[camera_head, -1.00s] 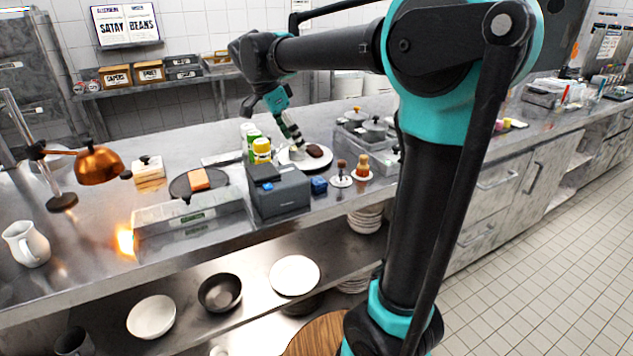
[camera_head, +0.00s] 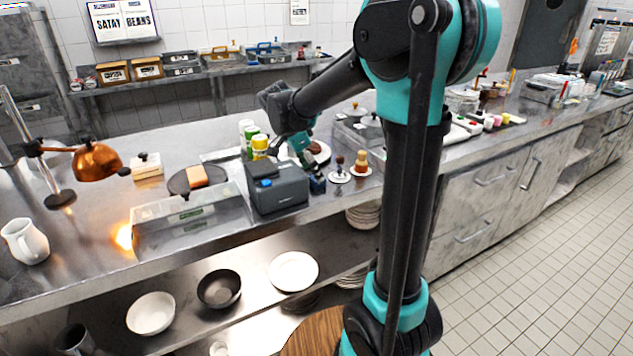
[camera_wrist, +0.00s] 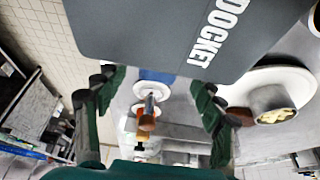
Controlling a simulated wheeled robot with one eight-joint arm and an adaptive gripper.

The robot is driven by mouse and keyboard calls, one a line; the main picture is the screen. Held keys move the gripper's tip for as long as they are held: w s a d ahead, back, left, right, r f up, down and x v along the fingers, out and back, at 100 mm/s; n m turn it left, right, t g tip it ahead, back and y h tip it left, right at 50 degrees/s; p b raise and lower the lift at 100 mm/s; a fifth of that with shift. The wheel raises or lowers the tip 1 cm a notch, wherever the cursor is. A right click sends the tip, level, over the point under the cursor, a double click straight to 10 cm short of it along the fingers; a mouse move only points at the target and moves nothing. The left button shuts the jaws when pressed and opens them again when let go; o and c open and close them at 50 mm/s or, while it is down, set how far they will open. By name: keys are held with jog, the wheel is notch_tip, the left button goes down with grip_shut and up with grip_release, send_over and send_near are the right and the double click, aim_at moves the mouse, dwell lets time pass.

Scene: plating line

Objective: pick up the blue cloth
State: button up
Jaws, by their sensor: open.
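The blue cloth (camera_wrist: 157,76) shows in the wrist view as a small blue patch at the edge of the grey docket printer (camera_wrist: 150,35), partly hidden by it. In the head view the cloth (camera_head: 318,187) is a small dark-blue shape on the counter, just right of the printer (camera_head: 277,190). I cannot tell whether the fingers touch the cloth.
The printer stands close on the left. Two stamp-like items on white discs, one dark (camera_head: 340,167) and one orange (camera_head: 361,163), stand to the right. The counter's front edge is near.

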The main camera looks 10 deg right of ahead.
jog(key=shift+x, duration=1.45)
jog(key=shift+c, duration=0.3)
jog(key=c, duration=1.1)
jog(key=shift+r, duration=0.1)
notch_tip(320, 180, up, 20)
jog(key=shift+f, duration=0.1)
